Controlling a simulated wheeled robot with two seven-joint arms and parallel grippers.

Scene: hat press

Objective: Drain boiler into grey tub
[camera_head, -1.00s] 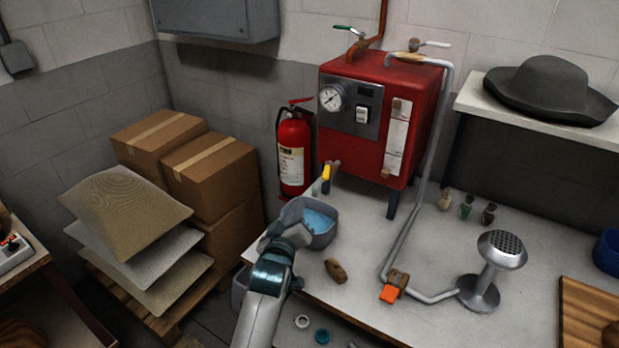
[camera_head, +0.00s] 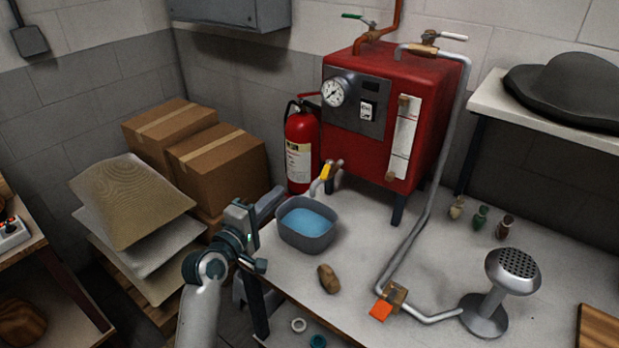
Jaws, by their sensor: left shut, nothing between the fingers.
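The red boiler (camera_head: 389,120) stands on short legs on the workbench, with a round gauge and a switch on its front. Its drain tap with a yellow handle (camera_head: 325,171) is low at the boiler's left side. The grey tub (camera_head: 305,237) sits on the bench at its left edge, below the tap, and holds blue water (camera_head: 308,222). My left gripper (camera_head: 276,198) is just left of the tub, near its rim, shut and empty. I cannot tell whether it touches the tub. My right gripper is not in view.
A pipe (camera_head: 433,180) runs from the boiler down to an orange-handled valve (camera_head: 381,310) and a steam head (camera_head: 512,270). A brown lump (camera_head: 328,279) lies before the tub. A fire extinguisher (camera_head: 300,150) stands behind it. Boxes (camera_head: 219,165) and sacks (camera_head: 130,200) are left.

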